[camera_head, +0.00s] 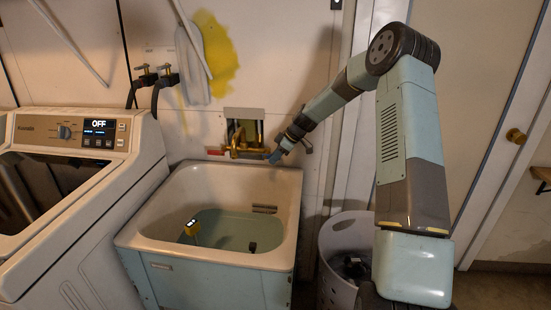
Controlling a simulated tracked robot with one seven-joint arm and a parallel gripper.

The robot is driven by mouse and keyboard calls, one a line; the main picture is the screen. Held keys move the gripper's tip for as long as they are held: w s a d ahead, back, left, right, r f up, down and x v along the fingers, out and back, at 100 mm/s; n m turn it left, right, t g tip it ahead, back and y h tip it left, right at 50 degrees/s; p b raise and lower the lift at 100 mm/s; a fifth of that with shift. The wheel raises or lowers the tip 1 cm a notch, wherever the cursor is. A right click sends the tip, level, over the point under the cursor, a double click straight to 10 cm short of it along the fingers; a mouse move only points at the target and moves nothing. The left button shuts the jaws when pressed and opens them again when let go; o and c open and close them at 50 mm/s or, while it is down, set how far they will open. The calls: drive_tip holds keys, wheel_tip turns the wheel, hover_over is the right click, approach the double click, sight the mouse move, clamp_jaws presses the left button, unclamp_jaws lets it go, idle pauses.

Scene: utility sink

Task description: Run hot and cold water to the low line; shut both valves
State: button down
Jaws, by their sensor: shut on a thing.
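The brass faucet (243,147) is on the wall behind the utility sink (290,180). A red valve handle (215,152) shows at its left end. My gripper (276,155) reaches in from the right and is shut at the faucet's right end, on the right valve handle, which its fingers mostly hide. Greenish water (225,228) stands in the basin. A dark, slotted strip (264,209) is on the basin's right back wall, above the water. I cannot make out a low line or a running stream.
A yellow device with a lit display (192,227) and a small dark object (252,247) are in the basin. A washing machine (90,235) stands left, its display reading OFF. A pale laundry basket (335,270) stands right of the sink. Two hose taps (155,77) are on the wall.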

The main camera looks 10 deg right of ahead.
drive_tip(key=shift+d, duration=0.15)
drive_tip(key=c, duration=1.2)
unclamp_jaws()
drive_tip(key=v, duration=1.3)
drive_tip(key=shift+r, duration=0.2)
drive_tip(key=shift+d, duration=0.15)
